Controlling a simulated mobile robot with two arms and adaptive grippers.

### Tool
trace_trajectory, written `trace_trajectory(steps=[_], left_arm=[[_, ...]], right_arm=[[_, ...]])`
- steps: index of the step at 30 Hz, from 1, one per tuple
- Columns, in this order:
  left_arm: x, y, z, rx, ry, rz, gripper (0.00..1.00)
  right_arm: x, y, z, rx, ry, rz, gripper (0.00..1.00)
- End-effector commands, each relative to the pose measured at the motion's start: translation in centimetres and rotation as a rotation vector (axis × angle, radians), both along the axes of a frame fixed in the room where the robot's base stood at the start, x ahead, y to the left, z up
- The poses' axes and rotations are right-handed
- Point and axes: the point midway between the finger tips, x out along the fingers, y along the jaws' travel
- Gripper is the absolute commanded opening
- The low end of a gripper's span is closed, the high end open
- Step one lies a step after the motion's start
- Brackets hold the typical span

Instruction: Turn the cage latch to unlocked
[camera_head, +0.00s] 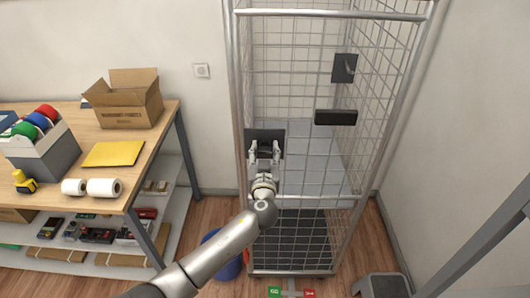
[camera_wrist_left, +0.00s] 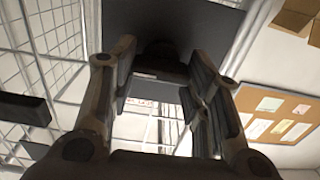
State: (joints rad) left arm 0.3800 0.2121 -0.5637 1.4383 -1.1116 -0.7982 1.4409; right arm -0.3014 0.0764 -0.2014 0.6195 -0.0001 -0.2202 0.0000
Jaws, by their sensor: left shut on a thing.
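The roll cage (camera_head: 362,190) of metal wire mesh stands in the middle of the head view. A dark latch plate (camera_head: 279,133) sits on its left front side. My left gripper (camera_head: 264,152) is at this plate, its fingers pointing at it. In the left wrist view, the fingers (camera_wrist_left: 163,80) are on either side of a dark latch part (camera_wrist_left: 165,52) in front of the dark plate (camera_wrist_left: 185,20), shut on it. The fingers and shadow hide most of the latch, so I cannot tell which way it is turned. My right gripper is not in view.
A black handle bar (camera_head: 336,117) and a dark plate (camera_head: 343,68) are on the cage's right. A wooden table (camera_head: 60,188) with an open carton (camera_head: 127,103) and paper rolls stands left. A blue bin (camera_head: 228,268) is beside the cage's foot, partly behind my arm.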

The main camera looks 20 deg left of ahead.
Motion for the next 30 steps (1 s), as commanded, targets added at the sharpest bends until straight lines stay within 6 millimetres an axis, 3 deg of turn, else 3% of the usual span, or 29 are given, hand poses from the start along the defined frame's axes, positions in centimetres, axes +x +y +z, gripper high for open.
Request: trace_trajectory(steps=[11,18,30], left_arm=[[0.0,0.0,-0.5,0.143,0.041,0.001,0.20],[0.0,-0.2,-0.3,0.344,0.098,0.000,0.20],[0.1,-0.3,-0.2,0.710,0.204,0.000,0.20]], right_arm=[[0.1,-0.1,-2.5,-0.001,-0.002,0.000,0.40],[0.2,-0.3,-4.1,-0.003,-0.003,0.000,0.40],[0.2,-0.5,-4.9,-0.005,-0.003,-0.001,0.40]])
